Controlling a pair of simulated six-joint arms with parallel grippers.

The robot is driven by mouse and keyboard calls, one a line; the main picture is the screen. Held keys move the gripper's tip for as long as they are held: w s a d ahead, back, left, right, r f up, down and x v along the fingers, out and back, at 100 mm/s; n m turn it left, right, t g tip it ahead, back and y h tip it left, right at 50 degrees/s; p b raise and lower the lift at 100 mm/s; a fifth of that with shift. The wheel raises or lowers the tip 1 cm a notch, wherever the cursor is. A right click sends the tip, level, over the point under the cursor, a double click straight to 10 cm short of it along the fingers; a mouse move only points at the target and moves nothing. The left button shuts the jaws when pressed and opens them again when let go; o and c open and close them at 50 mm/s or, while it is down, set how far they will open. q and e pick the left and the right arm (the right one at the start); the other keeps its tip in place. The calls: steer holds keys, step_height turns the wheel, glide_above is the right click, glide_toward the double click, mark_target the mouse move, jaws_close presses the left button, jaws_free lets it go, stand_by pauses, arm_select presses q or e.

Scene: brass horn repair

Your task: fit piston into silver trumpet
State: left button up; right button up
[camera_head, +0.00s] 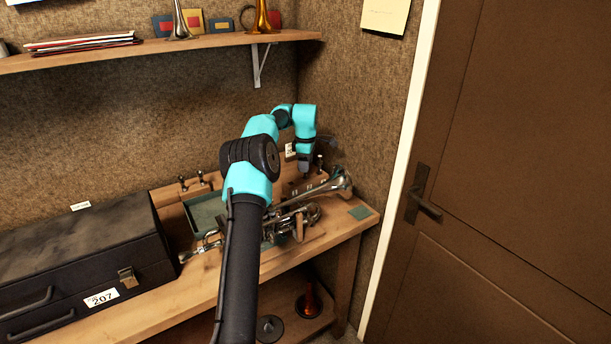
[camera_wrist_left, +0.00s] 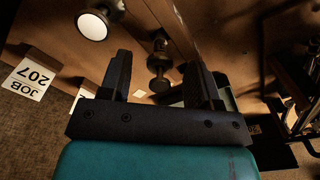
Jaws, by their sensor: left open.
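The silver trumpet (camera_head: 338,181) lies on the wooden bench, its bell toward the right and its valve section partly behind my left arm. My left gripper (camera_head: 304,172) points down over the back of the bench, behind the trumpet. It is open. In the left wrist view, a dark metal piston-like part (camera_wrist_left: 159,64) shows in the gap between the fingertips (camera_wrist_left: 160,76); I cannot tell whether they touch it. A small upright metal part (camera_head: 319,160) stands just right of the gripper in the head view. My right gripper is not in view.
A black case (camera_head: 85,250) labelled 207 fills the bench's left. A green-lined tray (camera_head: 206,212) sits behind the trumpet. A shelf (camera_head: 170,47) hangs above. A job card (camera_wrist_left: 27,78) shows in the wrist view.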

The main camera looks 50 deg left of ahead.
arm_select(q)
steer(key=shift+c, duration=0.5)
jaws_close()
